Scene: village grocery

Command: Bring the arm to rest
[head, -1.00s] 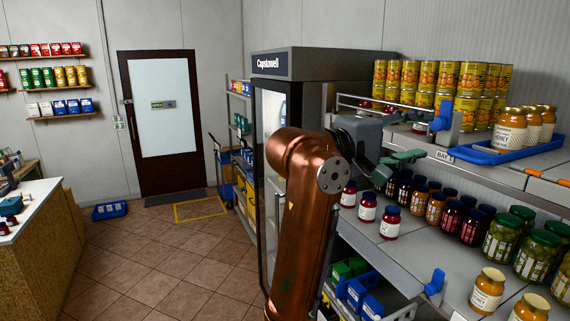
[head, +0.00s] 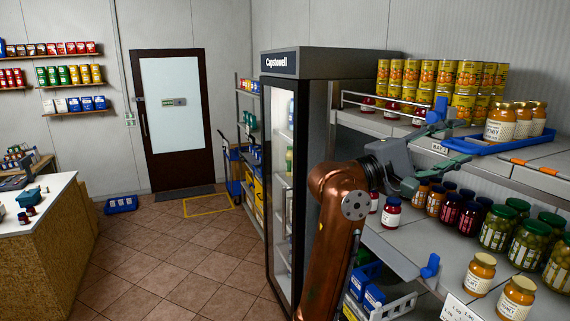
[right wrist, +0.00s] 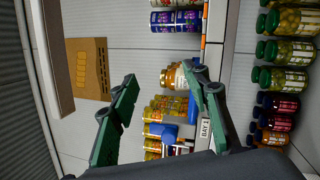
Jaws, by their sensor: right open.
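My right arm (head: 337,235), copper-coloured, rises in the middle right of the head view. Its right gripper (head: 447,138) points right, in front of the stocked shelves. The green-grey fingers are spread apart with nothing between them. The right wrist view also shows the open, empty right gripper (right wrist: 160,76), with shelf goods and a wall behind it. The gripper hides part of the shelf edge and some jars in the head view. I cannot tell whether a finger touches the shelf. My left gripper is in neither view.
A blue tray (head: 483,149) with honey jars (head: 502,122) stands on the upper shelf, close to the gripper. Yellow cans (head: 467,77) stand behind. Several jars (head: 499,229) fill the lower shelf. A fridge (head: 292,175) stands left of the arm. The tiled floor (head: 165,255) is open.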

